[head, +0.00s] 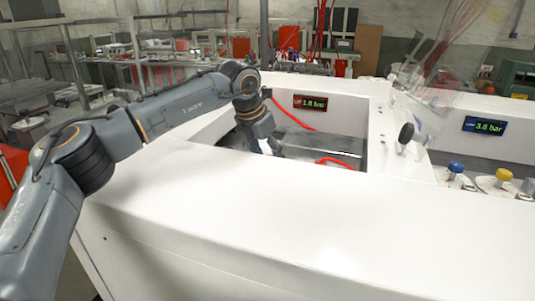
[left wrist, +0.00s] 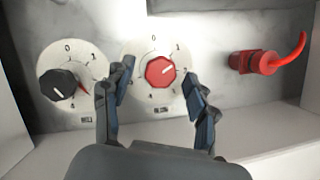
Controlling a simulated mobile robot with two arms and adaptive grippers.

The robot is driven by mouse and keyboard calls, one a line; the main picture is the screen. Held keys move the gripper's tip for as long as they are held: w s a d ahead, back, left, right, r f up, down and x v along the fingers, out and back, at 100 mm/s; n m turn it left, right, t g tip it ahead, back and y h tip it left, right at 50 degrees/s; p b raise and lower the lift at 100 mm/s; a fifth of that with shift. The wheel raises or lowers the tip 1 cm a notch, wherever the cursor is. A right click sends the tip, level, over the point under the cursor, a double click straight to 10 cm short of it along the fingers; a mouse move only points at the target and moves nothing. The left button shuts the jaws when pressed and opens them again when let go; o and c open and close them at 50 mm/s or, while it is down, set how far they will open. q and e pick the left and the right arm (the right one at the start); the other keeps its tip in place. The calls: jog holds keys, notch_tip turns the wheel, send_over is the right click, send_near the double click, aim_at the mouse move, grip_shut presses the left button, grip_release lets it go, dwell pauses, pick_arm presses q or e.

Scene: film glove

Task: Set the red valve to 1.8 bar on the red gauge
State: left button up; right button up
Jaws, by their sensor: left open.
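The red valve (left wrist: 160,71) is a round red knob on a white dial in the left wrist view. Its white pointer mark points to the upper right, between the dial's 1 and 2. My left gripper (left wrist: 159,75) is open, with one finger on each side of the red knob and gaps to it. In the head view my left gripper (head: 268,147) reaches into the white recess, its fingertips partly hidden. My right gripper is not in view.
A black knob (left wrist: 58,84) on a similar dial sits left of the red one. A red plug with a hose (left wrist: 260,62) is to the right. The head view shows a second display (head: 484,125) reading 3.6 bar and blue (head: 456,167) and yellow (head: 503,174) knobs.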

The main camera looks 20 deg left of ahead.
pick_arm(q)
jog(key=c, duration=1.2)
jog(key=shift+o, duration=0.2)
jog(key=shift+r, duration=0.1)
jog(key=m+p, duration=0.2)
jog(key=m+g+h+p, duration=0.1)
jog(key=m+p, duration=0.1)
jog(key=m, duration=0.1)
jog(key=shift+w+a+r+h, duration=0.15)
jog(key=shift+h, duration=0.15)
jog(key=m+g+p, duration=0.1)
jog(key=m+p, duration=0.1)
jog(key=m, duration=0.1)
jog(key=shift+w+h, duration=0.1)
jog(key=shift+h, duration=0.2)
jog(key=shift+a+m+p, duration=0.1)
jog(key=shift+m+p, duration=0.6)
jog(key=shift+f+g, duration=0.2)
jog(key=shift+g, duration=0.1)
jog(key=o, duration=1.2)
jog(key=shift+c, duration=0.2)
